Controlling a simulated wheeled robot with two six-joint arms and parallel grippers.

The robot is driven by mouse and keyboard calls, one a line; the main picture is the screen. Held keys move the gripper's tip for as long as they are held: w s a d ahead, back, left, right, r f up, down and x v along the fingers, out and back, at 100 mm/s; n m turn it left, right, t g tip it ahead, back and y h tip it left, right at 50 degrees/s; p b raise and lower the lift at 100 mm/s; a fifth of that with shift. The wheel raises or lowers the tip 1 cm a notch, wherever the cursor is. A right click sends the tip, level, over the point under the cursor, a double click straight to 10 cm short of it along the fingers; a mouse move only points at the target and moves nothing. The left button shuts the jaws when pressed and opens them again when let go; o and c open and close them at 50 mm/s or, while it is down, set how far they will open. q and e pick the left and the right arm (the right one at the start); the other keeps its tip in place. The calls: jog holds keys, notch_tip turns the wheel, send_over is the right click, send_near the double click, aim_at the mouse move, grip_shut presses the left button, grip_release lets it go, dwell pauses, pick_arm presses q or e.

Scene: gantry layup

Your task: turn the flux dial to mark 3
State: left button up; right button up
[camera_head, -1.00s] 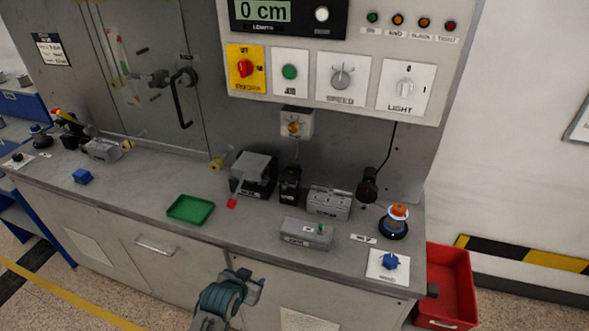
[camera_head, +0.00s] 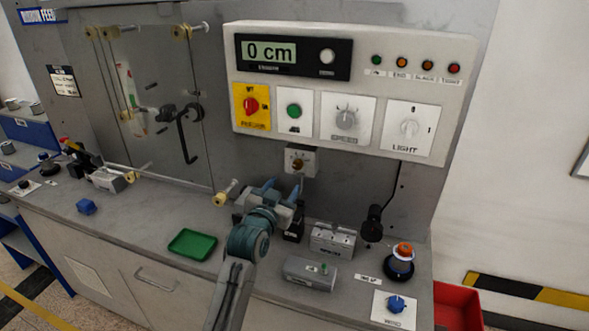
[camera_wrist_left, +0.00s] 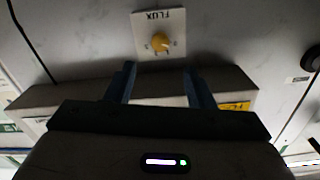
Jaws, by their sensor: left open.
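The flux dial is a yellow-orange knob (camera_head: 298,162) on a small white plate on the grey back wall, below the control panel. In the left wrist view the same knob (camera_wrist_left: 160,42) shows upside down, with the word FLUX on its plate. Its pointer and marks are too small to read. My left gripper (camera_head: 285,186) is open and empty, just below and in front of the dial. In the left wrist view its two blue fingers (camera_wrist_left: 159,78) stand apart, with the knob beyond the gap between them, not touched. My right gripper is in neither view.
The control panel (camera_head: 465,110) juts out above the dial. A green tray (camera_head: 192,244) lies left of my arm. A black lamp-like fitting (camera_head: 372,222) with a cable is to the right.

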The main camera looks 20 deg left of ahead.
aim_at(297, 167)
pick_arm(q)
jog(key=w+p, duration=0.2)
jog(key=w, duration=0.7)
jog(key=shift+w+d+p, duration=0.15)
jog(key=shift+p, duration=0.25)
jog(key=c, duration=1)
